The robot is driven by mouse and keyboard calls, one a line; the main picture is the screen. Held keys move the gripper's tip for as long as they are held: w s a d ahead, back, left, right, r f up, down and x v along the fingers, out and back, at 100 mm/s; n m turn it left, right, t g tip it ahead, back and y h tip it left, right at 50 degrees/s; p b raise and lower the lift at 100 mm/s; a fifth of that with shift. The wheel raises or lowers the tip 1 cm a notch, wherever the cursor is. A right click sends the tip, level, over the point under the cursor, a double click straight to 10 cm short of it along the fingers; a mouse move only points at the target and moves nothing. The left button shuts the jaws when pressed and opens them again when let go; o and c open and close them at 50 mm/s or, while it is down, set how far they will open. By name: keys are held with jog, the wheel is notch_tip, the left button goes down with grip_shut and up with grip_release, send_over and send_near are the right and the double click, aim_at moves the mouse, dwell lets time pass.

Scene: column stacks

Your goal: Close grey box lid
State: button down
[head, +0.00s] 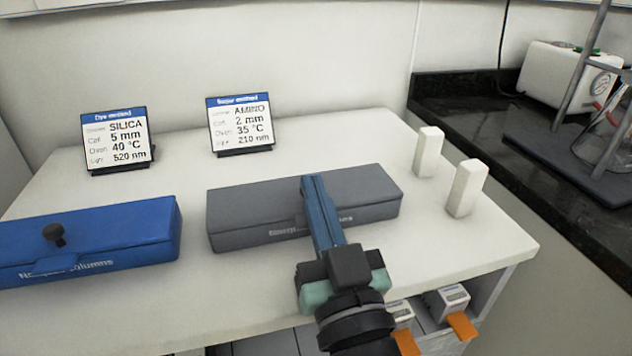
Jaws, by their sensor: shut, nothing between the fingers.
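The grey box (240,216) lies on the white table in the middle of the head view. Its lid (365,186) lies flat over the top and looks closed. White lettering runs along the front, partly hidden by my gripper. My gripper (312,182) reaches in from the lower right, with its blue fingers together over the middle of the box. The fingertips are at or just above the lid. I cannot tell whether they touch it. Nothing is held.
A blue box (105,236) with a black knob stands at the left. Two label stands, SILICA (116,138) and AMINO (240,122), stand behind. Two white blocks (428,152) (466,188) stand right of the grey box. The table (440,240) is bare at the front right.

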jog(key=v, duration=1.3)
jog(key=w+a+r+n+t, duration=0.1)
jog(key=w+a+r, duration=0.1)
jog(key=w+r, duration=0.5)
jog(key=s+r+m+t+h+p, duration=0.2)
jog(key=r+p, duration=1.3)
jog(key=r, duration=1.2)
jog(key=s+r+m+t+h+p, duration=0.1)
jog(key=r+t+h+p, duration=0.3)
jog(key=r+p, duration=1.1)
notch_tip(320, 180, up, 12)
jog(key=shift+s+r+m+p, duration=0.15)
jog(key=shift+s+m+p, duration=0.25)
jog(key=shift+s, duration=0.1)
